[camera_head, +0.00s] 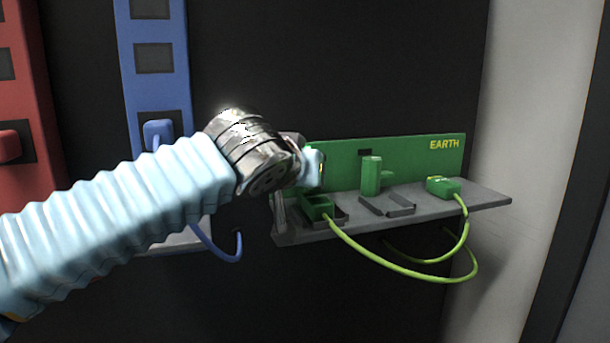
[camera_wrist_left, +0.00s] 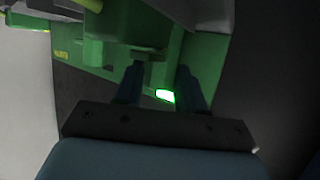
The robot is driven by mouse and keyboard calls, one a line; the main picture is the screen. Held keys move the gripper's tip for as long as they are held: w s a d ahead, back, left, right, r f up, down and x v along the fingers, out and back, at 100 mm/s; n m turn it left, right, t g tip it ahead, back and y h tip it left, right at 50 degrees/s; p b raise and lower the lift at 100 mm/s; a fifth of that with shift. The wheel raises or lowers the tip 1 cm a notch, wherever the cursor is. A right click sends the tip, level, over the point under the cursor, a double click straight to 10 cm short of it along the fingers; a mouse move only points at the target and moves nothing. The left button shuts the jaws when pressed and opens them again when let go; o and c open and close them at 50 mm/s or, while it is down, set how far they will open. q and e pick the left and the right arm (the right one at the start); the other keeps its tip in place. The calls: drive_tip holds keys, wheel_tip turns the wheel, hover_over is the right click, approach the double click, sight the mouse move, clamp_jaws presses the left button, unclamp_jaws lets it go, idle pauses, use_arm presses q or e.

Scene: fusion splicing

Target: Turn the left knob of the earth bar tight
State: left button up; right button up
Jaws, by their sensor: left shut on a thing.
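The green earth bar (camera_head: 410,155), marked EARTH, stands upright behind a grey shelf. My left gripper (camera_head: 317,165) is at its left end and shut on the left knob, which my gripper mostly hides in the head view. In the left wrist view the two dark fingers of my left gripper (camera_wrist_left: 159,85) point at the green bar, one on each side of a green part. A small bright green-white light (camera_wrist_left: 165,96) shows between them. A second green knob (camera_head: 371,176) stands upright at the middle of the bar. My right gripper is not in view.
Green plugs sit at the left (camera_head: 317,207) and right (camera_head: 442,187) of the grey shelf (camera_head: 485,198), with yellow-green cables (camera_head: 400,270) looping below. A blue bar (camera_head: 153,95) and a red bar (camera_head: 30,80) stand to the left. A pale wall (camera_head: 540,110) borders the right.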

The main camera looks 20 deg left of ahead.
use_arm(q)
drive_tip(key=shift+f, duration=0.45)
drive_tip(key=o, duration=1)
drive_tip(key=shift+r, duration=0.1)
drive_tip(key=shift+a+r, duration=0.1)
